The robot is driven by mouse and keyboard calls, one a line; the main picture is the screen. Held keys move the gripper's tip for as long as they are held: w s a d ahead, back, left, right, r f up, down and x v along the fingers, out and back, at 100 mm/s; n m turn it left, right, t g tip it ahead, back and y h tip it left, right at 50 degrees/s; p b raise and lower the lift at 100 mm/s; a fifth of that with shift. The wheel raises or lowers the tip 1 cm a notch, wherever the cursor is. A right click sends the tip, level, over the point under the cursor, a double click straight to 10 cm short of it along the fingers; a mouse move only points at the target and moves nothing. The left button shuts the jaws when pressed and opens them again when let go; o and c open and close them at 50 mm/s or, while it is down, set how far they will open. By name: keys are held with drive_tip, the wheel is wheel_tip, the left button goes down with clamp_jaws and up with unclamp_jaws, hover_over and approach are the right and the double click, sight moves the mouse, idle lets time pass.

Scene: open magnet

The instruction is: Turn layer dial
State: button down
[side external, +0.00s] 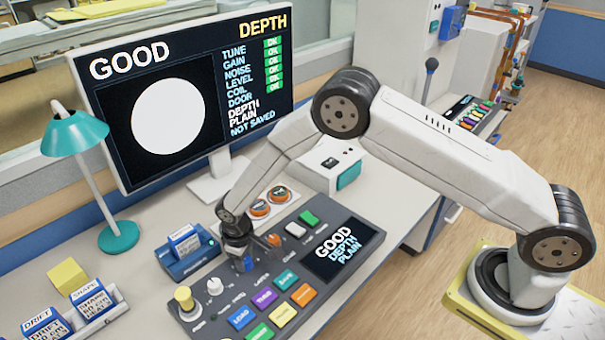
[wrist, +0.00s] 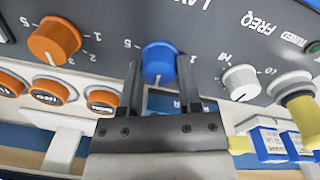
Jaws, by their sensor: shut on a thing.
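The layer dial is a blue knob (wrist: 160,58) on the grey control panel, seen in the wrist view. Part of a label starting "LA" is above it, with a 5 at its left and a 1 at its right. A pale pointer line on it faces the bottom of the picture. My gripper (wrist: 160,72) is shut on the dial, one dark finger on each side. In the side view my gripper (side external: 241,260) is down at the console (side external: 215,335) and hides most of the dial. The monitor (side external: 190,90) reads GOOD, DEPTH PLAIN and NOT SAVED.
An orange dial (wrist: 55,41) is left of the blue one; a white FREQ dial (wrist: 240,82) and yellow knob (wrist: 294,103) are right. Coloured buttons (side external: 264,298) and a small display (side external: 343,247) are nearby. A teal lamp (side external: 95,175) stands on the desk's left.

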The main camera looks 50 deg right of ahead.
sight(245, 260)
drive_tip(key=shift+m, duration=0.4)
drive_tip(key=shift+c, duration=1.4)
unclamp_jaws()
drive_tip(key=shift+r, duration=0.1)
drive_tip(key=shift+a+r, duration=0.15)
drive_tip(key=shift+r, duration=3.7)
